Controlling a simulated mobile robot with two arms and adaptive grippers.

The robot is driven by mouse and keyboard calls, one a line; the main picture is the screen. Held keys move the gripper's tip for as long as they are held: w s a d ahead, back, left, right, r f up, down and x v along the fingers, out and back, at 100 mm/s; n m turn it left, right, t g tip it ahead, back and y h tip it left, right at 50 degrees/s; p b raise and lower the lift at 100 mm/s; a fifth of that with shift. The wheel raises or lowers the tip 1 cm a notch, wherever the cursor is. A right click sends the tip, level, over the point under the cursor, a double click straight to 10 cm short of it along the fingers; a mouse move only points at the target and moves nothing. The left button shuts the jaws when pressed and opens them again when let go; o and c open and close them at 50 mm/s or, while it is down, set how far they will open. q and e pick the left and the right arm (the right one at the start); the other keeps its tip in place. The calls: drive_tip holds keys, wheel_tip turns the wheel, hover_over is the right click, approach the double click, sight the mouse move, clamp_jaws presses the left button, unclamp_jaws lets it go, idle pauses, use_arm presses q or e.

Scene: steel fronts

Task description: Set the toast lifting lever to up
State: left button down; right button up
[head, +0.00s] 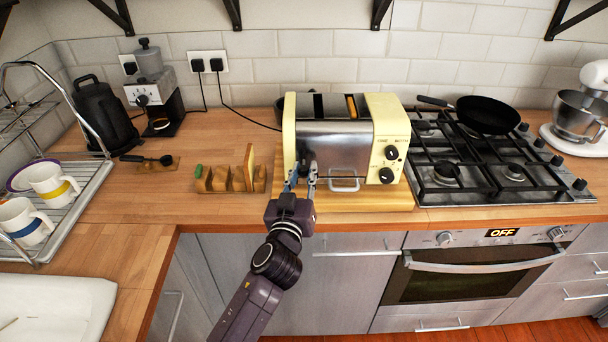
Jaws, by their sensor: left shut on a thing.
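The cream and steel toaster (335,145) stands on a wooden board at the back of the counter, with two knobs on its right front. A slice of toast (352,106) shows in its right slot. My left gripper (302,172) is at the lower left of the toaster's front. Its fingers are shut on the toast lifting lever there, and they hide most of it. How high the lever sits cannot be made out. My right gripper is not in view.
A wooden toast rack (231,179) with a slice in it stands close left of the toaster. A gas hob (490,170) with a black pan (487,115) is close on the right. A dish rack (75,205) with cups is at far left. The counter's front left is clear.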

use_arm(q)
drive_tip(key=shift+r+p, duration=1.15)
drive_tip(key=shift+r, duration=1.15)
drive_tip(key=c, duration=1.7)
unclamp_jaws()
drive_tip(key=shift+s, duration=0.1)
drive_tip(key=shift+s+f, duration=0.2)
drive_tip(key=shift+s, duration=0.1)
drive_tip(key=s, duration=0.3)
drive_tip(key=s+a, duration=0.1)
drive_tip(key=s, duration=0.3)
drive_tip(key=s+a, duration=0.1)
drive_tip(key=s, duration=0.3)
drive_tip(key=shift+r, duration=0.1)
